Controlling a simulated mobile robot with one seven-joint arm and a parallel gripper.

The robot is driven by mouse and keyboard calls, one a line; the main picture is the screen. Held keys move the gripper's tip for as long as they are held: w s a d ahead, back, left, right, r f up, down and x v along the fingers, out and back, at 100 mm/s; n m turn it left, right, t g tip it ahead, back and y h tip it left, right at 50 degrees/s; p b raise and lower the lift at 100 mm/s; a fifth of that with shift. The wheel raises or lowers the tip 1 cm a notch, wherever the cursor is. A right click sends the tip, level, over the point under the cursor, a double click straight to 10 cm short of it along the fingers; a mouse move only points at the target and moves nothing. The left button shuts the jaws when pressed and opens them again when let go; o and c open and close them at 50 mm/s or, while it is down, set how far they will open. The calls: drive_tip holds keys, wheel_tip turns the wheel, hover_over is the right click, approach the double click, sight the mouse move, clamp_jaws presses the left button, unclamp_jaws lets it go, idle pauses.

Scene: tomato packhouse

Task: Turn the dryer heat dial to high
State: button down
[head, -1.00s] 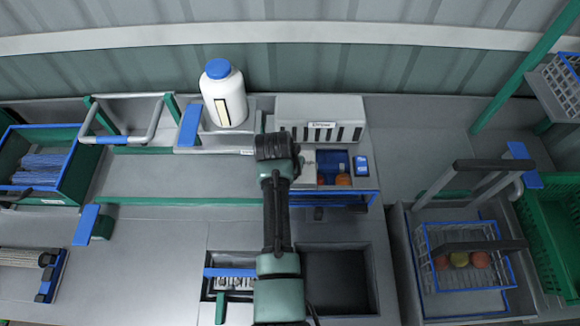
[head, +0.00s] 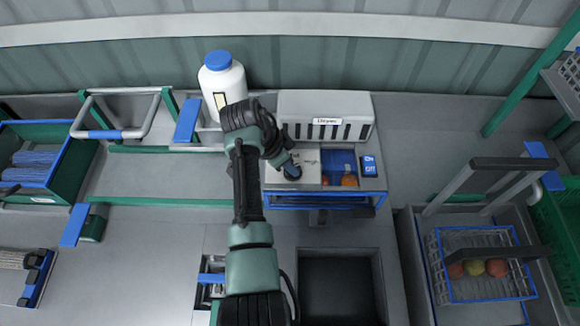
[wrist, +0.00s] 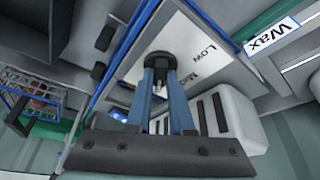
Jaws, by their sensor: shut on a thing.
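The dryer (head: 325,104) is a grey box with dark vertical slots and a name label, standing at the back of the bench. Its pale control panel (head: 305,157) is in front of it on the left. No "High" label is readable, and the dial's pointer cannot be made out. My gripper (wrist: 161,76) is shut on the dial with its two blue fingers. In the head view my gripper (head: 291,171) covers the dial.
A blue on/off switch (head: 369,166) is right of the panel, next to a blue opening with orange-red fruit (head: 349,181). A white bottle with a blue cap (head: 222,84) stands behind my arm. A wire basket of fruit (head: 480,235) is at right. A "Wax" label (wrist: 271,36) shows nearby.

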idle(0.4)
drive_tip(key=c, duration=0.8)
unclamp_jaws()
drive_tip(key=b+v, duration=0.2)
drive_tip(key=v, duration=1.1)
drive_tip(key=shift+b, duration=0.35)
drive_tip(key=shift+w+r, duration=0.1)
drive_tip(key=shift+w, duration=0.1)
